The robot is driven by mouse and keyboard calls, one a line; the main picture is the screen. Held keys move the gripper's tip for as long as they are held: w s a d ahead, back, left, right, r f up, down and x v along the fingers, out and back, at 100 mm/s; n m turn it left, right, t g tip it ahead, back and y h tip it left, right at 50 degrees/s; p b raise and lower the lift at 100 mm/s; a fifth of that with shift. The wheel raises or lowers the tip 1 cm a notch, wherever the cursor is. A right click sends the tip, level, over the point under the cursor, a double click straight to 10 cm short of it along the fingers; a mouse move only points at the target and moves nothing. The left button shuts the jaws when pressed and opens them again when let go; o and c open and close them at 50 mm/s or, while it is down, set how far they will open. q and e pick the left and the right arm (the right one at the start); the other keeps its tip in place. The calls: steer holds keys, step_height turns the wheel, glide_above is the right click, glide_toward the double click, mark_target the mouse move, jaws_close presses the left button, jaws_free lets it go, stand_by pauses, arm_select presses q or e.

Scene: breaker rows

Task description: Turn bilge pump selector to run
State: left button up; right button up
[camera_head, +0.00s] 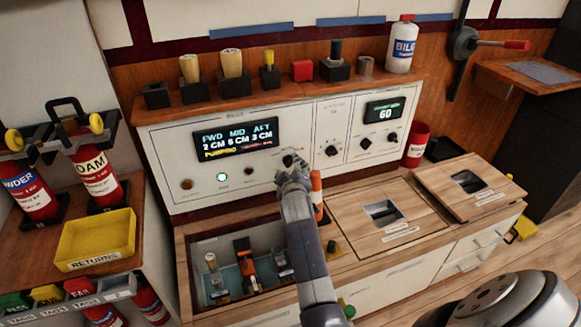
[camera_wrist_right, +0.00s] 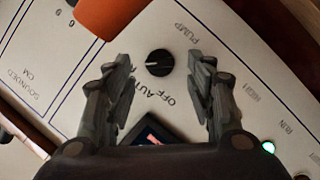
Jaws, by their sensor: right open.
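The bilge pump selector is a round black knob (camera_wrist_right: 160,63) on the white panel. In the right wrist view a short white mark on it points left, and PUMP, OFF and AUTO are printed around it. My right gripper (camera_head: 291,176) is at the front of the panel in the head view and partly covers the knob (camera_head: 289,160). In the right wrist view its open fingers stand on either side of the knob, with gaps on both sides. Contact cannot be seen. My left gripper is not in view.
A lit display (camera_head: 237,139) is left of the knob. A green lamp (camera_head: 222,177) glows below it. An orange cylinder (camera_head: 316,188) stands close beside my right gripper. More knobs (camera_head: 332,151) are to the right. An open compartment (camera_head: 205,248) with several tools lies below.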

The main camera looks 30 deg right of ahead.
steer(key=v, duration=0.4)
steer(key=shift+s, duration=0.1)
stand_by(0.4)
